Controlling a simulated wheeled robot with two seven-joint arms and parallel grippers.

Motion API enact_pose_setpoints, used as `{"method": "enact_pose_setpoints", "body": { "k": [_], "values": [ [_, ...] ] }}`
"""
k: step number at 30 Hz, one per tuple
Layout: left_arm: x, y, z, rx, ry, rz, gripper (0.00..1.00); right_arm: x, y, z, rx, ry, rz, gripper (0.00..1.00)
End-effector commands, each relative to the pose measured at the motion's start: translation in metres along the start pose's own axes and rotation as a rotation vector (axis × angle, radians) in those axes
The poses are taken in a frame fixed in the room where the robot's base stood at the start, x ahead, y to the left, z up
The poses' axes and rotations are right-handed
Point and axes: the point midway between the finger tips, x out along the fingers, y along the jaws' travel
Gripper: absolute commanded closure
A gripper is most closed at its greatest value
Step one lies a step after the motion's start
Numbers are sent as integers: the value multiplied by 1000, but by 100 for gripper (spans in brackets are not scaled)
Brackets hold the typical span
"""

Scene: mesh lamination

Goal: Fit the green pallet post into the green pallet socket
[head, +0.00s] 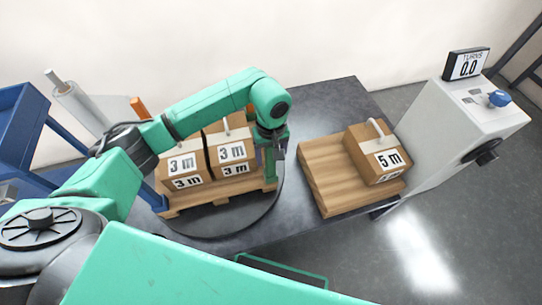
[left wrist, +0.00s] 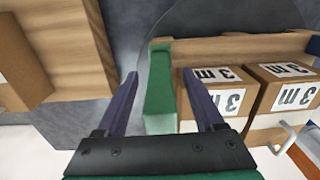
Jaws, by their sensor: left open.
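The green pallet post (head: 269,167) stands at the right front corner of the wooden pallet (head: 222,190), beside the boxes. It also shows in the left wrist view (left wrist: 159,88) as a green block between my fingers. My left gripper (head: 276,148) is over the post, pointing down. In the left wrist view my left gripper (left wrist: 163,95) is open, with one finger on each side of the post and a visible gap on the left side. The green socket is not clearly seen, so I cannot tell how the post's foot sits. My right gripper is out of view.
Boxes marked 3 m (head: 182,167) stand on the pallet, which rests on a round dark turntable (head: 225,228) on the dark table (head: 335,98). A second pallet (head: 322,172) with a 5 m box (head: 378,150) lies to the right. A grey machine (head: 450,120) stands beyond.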

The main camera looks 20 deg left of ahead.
Motion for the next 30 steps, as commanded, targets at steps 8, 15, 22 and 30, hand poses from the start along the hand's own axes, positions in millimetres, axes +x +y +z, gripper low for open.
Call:
{"method": "enact_pose_setpoints", "body": {
  "k": [8,15,22,30],
  "values": [
    [-64,1,-1,1,7,4,30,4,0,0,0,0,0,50],
    [-121,0,-1,0,4,3,30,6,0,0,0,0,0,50],
    [-139,0,0,0,1,0,30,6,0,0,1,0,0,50],
    [-139,0,0,0,1,0,30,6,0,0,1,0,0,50]
  ]
}}
